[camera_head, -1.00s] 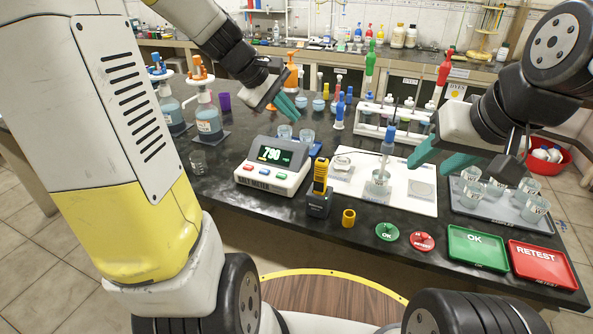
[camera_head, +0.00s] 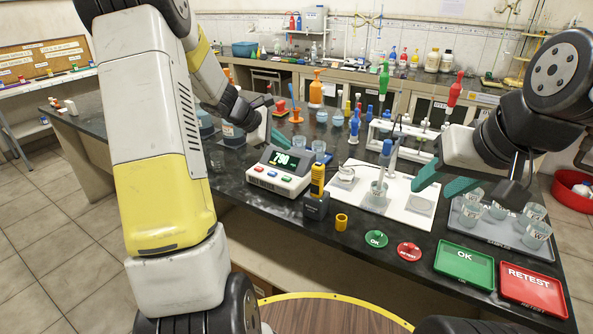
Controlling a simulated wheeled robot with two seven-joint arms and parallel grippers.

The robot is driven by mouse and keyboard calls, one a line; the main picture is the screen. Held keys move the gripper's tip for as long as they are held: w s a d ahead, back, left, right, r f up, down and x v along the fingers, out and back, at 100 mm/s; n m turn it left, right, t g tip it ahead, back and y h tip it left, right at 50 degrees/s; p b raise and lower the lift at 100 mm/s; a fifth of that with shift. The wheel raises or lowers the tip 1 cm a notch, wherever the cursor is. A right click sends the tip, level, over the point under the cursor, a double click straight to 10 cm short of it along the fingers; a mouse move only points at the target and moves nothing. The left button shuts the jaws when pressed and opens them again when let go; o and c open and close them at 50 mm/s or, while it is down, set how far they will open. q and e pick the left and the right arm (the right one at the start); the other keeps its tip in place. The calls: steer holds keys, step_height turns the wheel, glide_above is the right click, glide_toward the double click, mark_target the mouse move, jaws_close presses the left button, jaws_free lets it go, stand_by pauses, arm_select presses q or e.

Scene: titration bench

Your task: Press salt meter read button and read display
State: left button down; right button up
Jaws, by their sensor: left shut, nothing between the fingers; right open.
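The salt meter (camera_head: 276,184) is a white sloped box on the dark bench, left of the white board. Its dark display (camera_head: 285,160) shows lit digits that look like 790; a decimal point is too small to tell. Red (camera_head: 257,169), blue (camera_head: 272,174) and green (camera_head: 286,178) buttons line its front. My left gripper (camera_head: 277,138) is shut and empty, its teal fingertips just behind and above the display in the picture, apart from the buttons. My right gripper (camera_head: 446,182) is open and empty over the right side of the board.
A yellow handheld device (camera_head: 318,180) stands in a dark holder beside the meter. A blue-topped probe (camera_head: 387,150) stands at a beaker (camera_head: 377,190) on the white board (camera_head: 372,206). Green OK (camera_head: 464,267) and red RETEST (camera_head: 538,288) trays lie front right. Bench left of the meter is fairly clear.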

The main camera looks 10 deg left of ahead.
mark_target(284, 178)
arm_select(q)
steer(key=shift+f, duration=4.35)
steer(key=shift+f, duration=0.4)
steer(key=shift+f, duration=0.45)
steer(key=shift+r, duration=0.9)
steer(key=shift+r, duration=2.5)
steer(key=shift+r, duration=0.1)
